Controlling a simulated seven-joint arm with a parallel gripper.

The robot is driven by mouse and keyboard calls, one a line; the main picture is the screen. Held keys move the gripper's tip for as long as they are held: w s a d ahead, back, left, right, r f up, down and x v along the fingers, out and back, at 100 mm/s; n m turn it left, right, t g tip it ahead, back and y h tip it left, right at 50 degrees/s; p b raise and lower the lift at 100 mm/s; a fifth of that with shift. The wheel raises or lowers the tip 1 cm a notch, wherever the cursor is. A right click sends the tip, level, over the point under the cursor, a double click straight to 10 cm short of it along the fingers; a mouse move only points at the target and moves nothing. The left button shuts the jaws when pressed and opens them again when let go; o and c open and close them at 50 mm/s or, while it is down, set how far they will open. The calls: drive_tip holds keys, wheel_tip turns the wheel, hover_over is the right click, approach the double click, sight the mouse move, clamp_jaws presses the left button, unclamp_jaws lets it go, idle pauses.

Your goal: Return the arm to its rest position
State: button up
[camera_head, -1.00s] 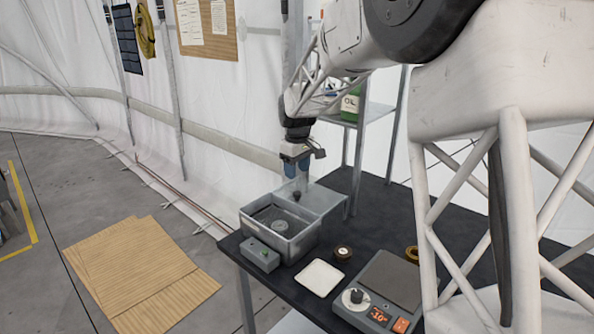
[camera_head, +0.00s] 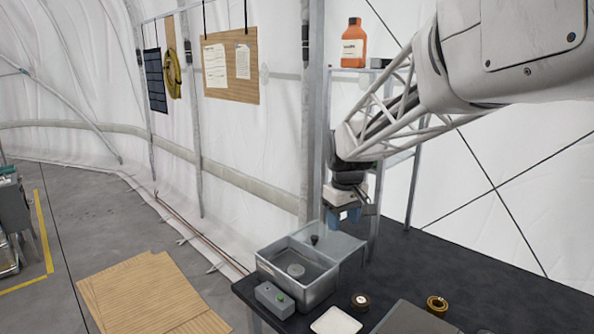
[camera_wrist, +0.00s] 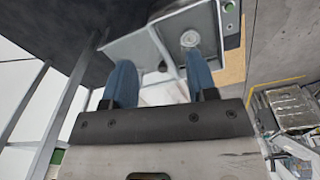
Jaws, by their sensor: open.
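My gripper (camera_head: 348,217) hangs from my arm above the back right of the grey metal box on the dark table. The grey box (camera_head: 297,276) has an open basin with a round drain-like disc (camera_head: 296,270) inside. Its lid (camera_head: 338,244) with a dark knob (camera_head: 314,240) lies at the back right of the box. The box also shows below the fingers in the wrist view (camera_wrist: 140,42).
A control box with a green button (camera_head: 274,299) sits at the box's front. A shelf post (camera_head: 413,188) stands behind my gripper. An orange bottle (camera_head: 352,43) stands higher up.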

drive_tip(key=s+d+f+m+t, duration=0.1)
drive_tip(key=s+d+m, duration=0.2)
drive_tip(key=s, duration=1.4)
drive_tip(key=s+d+f+m, duration=0.2)
drive_tip(key=s+d+m, duration=0.1)
drive_tip(key=s, duration=1.4)
drive_tip(key=shift+d+t, duration=0.4)
drive_tip(key=shift+d, duration=0.2)
